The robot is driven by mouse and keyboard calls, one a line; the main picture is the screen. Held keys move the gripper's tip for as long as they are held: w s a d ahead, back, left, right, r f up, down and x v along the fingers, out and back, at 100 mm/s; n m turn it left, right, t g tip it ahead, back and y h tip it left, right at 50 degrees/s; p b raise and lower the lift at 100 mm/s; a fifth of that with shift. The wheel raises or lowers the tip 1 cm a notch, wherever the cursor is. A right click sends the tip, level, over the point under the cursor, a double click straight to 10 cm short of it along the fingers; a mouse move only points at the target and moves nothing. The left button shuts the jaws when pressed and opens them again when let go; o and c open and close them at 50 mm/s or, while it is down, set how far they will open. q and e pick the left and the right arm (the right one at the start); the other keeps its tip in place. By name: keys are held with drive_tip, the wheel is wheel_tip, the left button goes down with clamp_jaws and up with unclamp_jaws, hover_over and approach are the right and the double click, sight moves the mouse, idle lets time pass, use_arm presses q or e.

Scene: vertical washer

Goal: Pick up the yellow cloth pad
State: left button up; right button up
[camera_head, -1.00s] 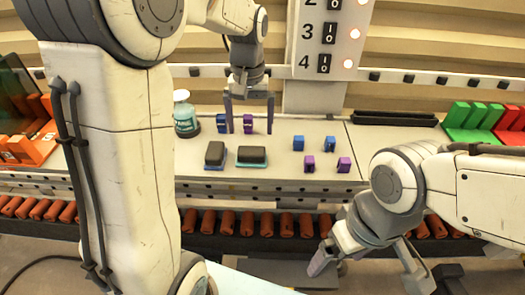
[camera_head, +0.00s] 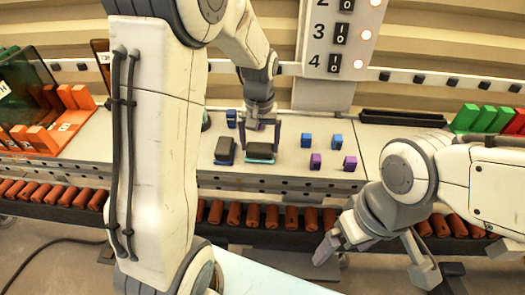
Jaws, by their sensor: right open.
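No yellow cloth pad can be made out in the head view. Two dark-topped pads lie on the pale bench: one with a blue base (camera_head: 225,151) and one with a teal base (camera_head: 262,156). My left gripper (camera_head: 262,142) points down at the teal-based pad, its fingers apart at about the pad's two ends. Whether they press on it cannot be told. My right gripper (camera_head: 377,262) is open and empty in front of the bench, its fingers spread wide.
Blue blocks (camera_head: 306,140) and purple blocks (camera_head: 350,163) stand right of the pads. An orange rack (camera_head: 35,138) is at the left. A black tray (camera_head: 402,118) and green blocks (camera_head: 466,119) are at the back right. Red-brown rollers (camera_head: 253,216) line the bench's front.

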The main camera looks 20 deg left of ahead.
use_arm(q)
drive_tip(key=shift+c, duration=1.3)
drive_tip(key=shift+r, duration=0.1)
